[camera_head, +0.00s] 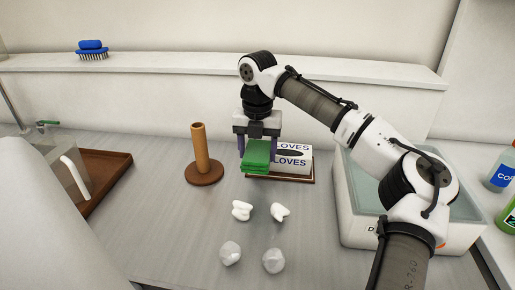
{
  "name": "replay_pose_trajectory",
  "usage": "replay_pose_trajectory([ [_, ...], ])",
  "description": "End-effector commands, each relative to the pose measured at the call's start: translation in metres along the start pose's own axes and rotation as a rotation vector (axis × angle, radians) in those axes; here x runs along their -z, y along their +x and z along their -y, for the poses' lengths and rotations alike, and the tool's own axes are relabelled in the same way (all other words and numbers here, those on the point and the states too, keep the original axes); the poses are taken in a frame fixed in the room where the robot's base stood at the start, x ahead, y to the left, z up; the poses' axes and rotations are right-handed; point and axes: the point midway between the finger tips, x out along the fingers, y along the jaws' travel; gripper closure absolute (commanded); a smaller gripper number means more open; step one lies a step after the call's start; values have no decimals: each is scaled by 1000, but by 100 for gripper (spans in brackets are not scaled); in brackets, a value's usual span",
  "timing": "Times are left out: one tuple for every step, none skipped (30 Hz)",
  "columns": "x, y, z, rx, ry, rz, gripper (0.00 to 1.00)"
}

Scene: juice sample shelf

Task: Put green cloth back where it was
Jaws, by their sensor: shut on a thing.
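The green cloth (256,158) is a folded stack held in my gripper (258,145), which is shut on it. The gripper points down, with a purple finger on each side of the cloth. The cloth is in front of the left part of a white box marked "GLOVES" (292,158) and hides part of it. I cannot tell whether the cloth touches the surface or the board under it.
A brown upright holder (200,157) stands left of the cloth. White crumpled pieces (242,211) and clear lumps (230,253) lie in front. A pale bin (360,225) is right, a brown tray (104,176) left. A blue brush (92,49) lies on the back shelf.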

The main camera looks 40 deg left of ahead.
Motion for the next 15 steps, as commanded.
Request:
replay_pose_trajectory([
  [0, 2, 0, -1, -1, -2, 57],
  [0, 2, 0, -1, -1, -2, 57],
  [0, 3, 0, -1, -1, -2, 57],
  [0, 4, 0, -1, -1, -2, 57],
  [0, 5, 0, -1, -1, -2, 57],
  [0, 6, 0, -1, -1, -2, 57],
  [0, 7, 0, -1, -1, -2, 57],
  [0, 8, 0, -1, 0, -2, 57],
  [0, 9, 0, -1, 0, -2, 57],
  [0, 10, 0, -1, 0, -2, 57],
  [0, 10, 0, 0, 0, -1, 57],
  [0, 10, 0, 0, 0, -1, 57],
  [0, 10, 0, 0, 0, 0, 57],
  [0, 10, 0, 0, 0, -1, 35],
  [0, 10, 0, 0, 0, -1, 30],
])
